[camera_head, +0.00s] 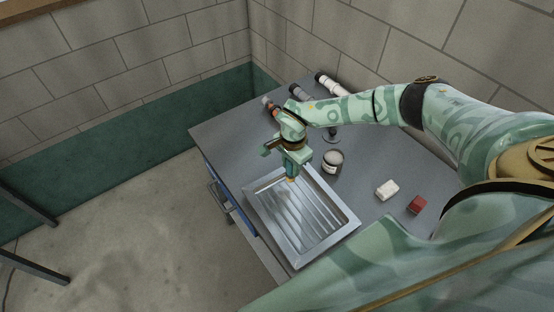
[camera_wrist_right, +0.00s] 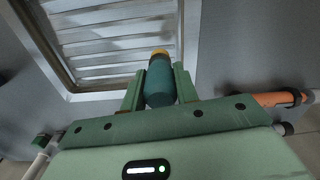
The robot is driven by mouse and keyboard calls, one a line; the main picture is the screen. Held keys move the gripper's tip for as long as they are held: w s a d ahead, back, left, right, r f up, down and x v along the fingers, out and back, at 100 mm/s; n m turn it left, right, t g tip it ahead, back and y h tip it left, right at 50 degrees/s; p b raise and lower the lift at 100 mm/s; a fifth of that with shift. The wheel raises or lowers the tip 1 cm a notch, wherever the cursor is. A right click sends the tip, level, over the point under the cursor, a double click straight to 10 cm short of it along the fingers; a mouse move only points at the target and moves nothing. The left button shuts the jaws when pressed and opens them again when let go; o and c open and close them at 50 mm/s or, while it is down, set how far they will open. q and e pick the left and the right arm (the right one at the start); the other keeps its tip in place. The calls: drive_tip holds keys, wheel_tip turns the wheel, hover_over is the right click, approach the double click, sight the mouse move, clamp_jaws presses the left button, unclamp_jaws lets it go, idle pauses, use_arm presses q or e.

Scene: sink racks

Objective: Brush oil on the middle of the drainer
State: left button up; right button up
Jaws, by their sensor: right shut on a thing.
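The drainer (camera_head: 303,218) is a shiny metal tray with a ribbed floor, set at the front of the grey bench. Its ribs and rim also show in the wrist view (camera_wrist_right: 110,42). My right gripper (camera_head: 295,160) hangs over the far end of the drainer, shut on a brush. The brush (camera_wrist_right: 160,78) has a rounded teal body and a yellow-tan tip that points toward the drainer. The brush tip also shows in the head view (camera_head: 291,178), and I cannot tell whether it touches the metal. A dark jar (camera_head: 333,162) with a pale top stands just right of the drainer. My left gripper is not in view.
A white block (camera_head: 387,190) and a red block (camera_head: 417,204) lie right of the drainer. Several bottles or tubes, one white (camera_head: 327,83), lie at the back near the wall. The grey bench (camera_head: 222,138) is clear left of my gripper.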

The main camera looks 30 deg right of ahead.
drive_tip(key=r+p, duration=0.2)
drive_tip(key=shift+w+r, duration=0.2)
drive_tip(key=shift+r, duration=0.15)
drive_tip(key=shift+s+r+p, duration=0.15)
drive_tip(key=shift+r+p, duration=0.25)
drive_tip(key=shift+r, duration=0.2)
drive_tip(key=shift+f, duration=0.1)
